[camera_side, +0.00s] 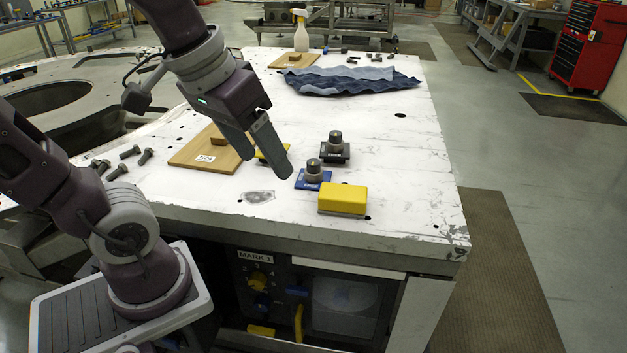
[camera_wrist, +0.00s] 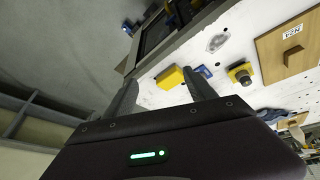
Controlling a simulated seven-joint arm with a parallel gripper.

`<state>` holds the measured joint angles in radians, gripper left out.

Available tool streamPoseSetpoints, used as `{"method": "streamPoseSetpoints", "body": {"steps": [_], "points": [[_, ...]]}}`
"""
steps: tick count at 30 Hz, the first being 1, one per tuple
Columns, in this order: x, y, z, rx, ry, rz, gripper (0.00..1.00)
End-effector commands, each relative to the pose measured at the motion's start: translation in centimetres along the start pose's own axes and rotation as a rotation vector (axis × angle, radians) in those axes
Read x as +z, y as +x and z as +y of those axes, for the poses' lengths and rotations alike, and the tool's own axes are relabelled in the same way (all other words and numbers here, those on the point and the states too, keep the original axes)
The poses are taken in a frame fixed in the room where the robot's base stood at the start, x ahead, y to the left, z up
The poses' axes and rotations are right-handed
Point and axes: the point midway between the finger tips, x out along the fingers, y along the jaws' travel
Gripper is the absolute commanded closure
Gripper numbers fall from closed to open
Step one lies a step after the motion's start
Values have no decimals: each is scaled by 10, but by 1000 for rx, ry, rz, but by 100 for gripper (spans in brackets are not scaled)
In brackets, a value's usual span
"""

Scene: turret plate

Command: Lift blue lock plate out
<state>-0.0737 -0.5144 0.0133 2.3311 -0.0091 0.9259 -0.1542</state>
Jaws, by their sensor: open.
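The blue lock plate (camera_side: 301,184) lies on the white table in the side view, with a dark round knob (camera_side: 313,168) standing on it. It borders the yellow block (camera_side: 343,199). My gripper (camera_side: 263,165) is open and empty, its fingers pointing down, to the left of the blue plate in the picture. Its height above the table is hard to tell. In the wrist view, the blue plate (camera_wrist: 204,72) shows just beyond the right finger of my gripper (camera_wrist: 159,77), partly hidden by it, beside the yellow block (camera_wrist: 170,77).
A black plate with a knob (camera_side: 335,150) stands behind the blue one. A yellow plate (camera_wrist: 240,73) is partly hidden by my finger in the side view. A labelled wooden board (camera_side: 207,155), bolts (camera_side: 118,172) and a blue cloth (camera_side: 345,82) also lie around. The table's right side is clear.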

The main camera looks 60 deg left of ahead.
Motion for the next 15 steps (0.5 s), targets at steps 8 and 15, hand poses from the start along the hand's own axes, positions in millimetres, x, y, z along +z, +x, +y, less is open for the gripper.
{"method": "streamPoseSetpoints", "body": {"steps": [8, 15], "points": [[-142, 106, -68, -166, -724, -237, 35], [-168, 173, -116, -257, -1005, -309, 35]]}}
